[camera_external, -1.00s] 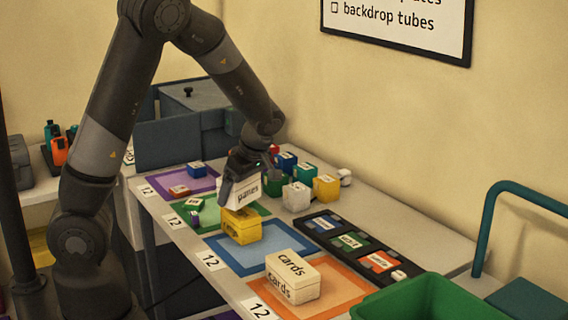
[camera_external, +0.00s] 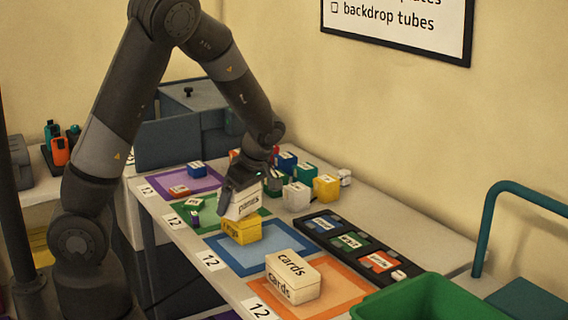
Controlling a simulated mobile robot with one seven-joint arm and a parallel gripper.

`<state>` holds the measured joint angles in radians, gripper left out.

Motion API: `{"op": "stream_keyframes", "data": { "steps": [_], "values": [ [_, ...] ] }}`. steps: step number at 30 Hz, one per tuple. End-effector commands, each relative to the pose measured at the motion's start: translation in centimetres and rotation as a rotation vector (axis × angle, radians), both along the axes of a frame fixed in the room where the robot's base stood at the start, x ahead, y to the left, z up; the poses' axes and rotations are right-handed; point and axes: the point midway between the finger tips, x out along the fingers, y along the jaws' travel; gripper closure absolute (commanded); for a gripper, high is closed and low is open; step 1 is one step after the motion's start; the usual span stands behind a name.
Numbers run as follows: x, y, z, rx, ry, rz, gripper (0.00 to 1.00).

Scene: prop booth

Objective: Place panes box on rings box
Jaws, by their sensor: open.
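The white panes box (camera_external: 243,206) rests on top of the yellow rings box (camera_external: 242,232) and looks slightly tilted. The rings box stands on the table at the corner between the green and blue mats. My gripper (camera_external: 243,186) is at the upper part of the panes box, pointing down, with its jaws open. The fingers partly cover the panes box, and I cannot tell whether they touch it.
A white cards box (camera_external: 293,278) stands on the orange mat (camera_external: 337,290) in front. Several small coloured boxes stand behind my gripper. A dark tray (camera_external: 341,238) lies to the right, and a green bin (camera_external: 430,300) is at front right. The blue mat (camera_external: 262,256) is mostly clear.

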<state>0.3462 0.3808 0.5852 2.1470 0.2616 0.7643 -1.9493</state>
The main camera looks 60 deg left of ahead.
Motion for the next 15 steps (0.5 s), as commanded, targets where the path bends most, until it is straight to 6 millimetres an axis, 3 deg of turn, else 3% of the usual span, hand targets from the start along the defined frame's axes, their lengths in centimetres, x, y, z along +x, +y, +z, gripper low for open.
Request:
{"op": "stream_keyframes", "data": {
  "steps": [15],
  "values": [
    [1.6,-3.6,9.2,-0.001,-0.005,-0.003,0.0]
  ]
}}
